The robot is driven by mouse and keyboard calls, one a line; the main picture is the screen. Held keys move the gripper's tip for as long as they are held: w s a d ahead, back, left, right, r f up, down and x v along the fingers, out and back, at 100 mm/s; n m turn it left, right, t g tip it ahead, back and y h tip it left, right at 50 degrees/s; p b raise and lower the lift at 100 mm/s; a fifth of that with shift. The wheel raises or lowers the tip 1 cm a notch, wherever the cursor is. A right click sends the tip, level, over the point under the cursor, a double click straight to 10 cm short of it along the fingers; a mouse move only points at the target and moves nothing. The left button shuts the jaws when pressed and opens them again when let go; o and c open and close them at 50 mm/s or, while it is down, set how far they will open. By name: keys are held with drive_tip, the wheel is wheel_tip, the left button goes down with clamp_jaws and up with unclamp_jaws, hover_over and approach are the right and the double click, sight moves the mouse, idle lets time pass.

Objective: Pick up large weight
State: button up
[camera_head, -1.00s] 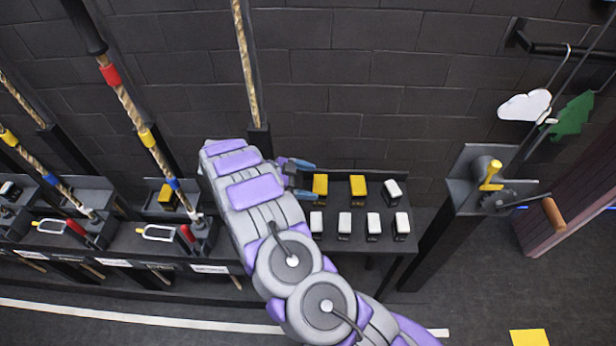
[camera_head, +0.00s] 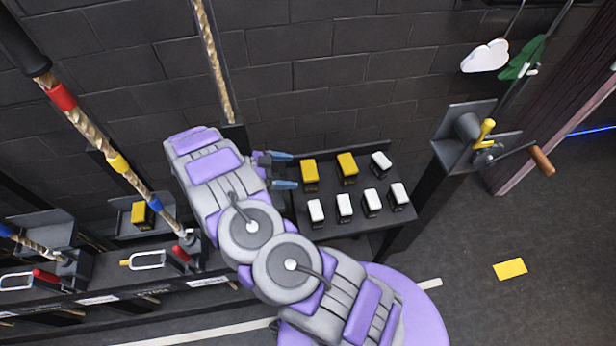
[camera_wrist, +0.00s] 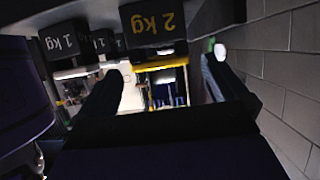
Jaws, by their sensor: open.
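Two large weights with yellow tops stand in the back row of a dark shelf. The left one (camera_head: 309,171) is closest to my gripper, and the other (camera_head: 347,165) stands to its right. My gripper (camera_head: 286,170) is open and empty just left of the left yellow weight, its two blue-grey fingers pointing at it. In the wrist view a dark block marked 2 kg (camera_wrist: 152,22), upside down with a yellow face, appears ahead between my fingers (camera_wrist: 168,88). A block marked 1 kg (camera_wrist: 62,43) is left of it. I see no contact.
Several smaller white-topped weights (camera_head: 345,206) stand on the same shelf (camera_head: 330,232), close to the yellow ones. A brick wall (camera_head: 330,70) rises behind. A crank on a post (camera_head: 470,140) stands to the right. Rope stations (camera_head: 95,135) are at the left.

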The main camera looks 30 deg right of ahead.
sight(314, 173)
drive_tip(key=x, duration=0.3)
drive_tip(key=shift+s+d+f, duration=0.15)
drive_tip(key=shift+s+d, duration=0.05)
drive_tip(key=shift+x, duration=0.95)
drive_tip(key=b+x, duration=0.1)
drive_tip(key=x, duration=0.3)
drive_tip(key=shift+d, duration=0.1)
drive_tip(key=c, duration=1.8)
drive_tip(key=shift+w, duration=0.1)
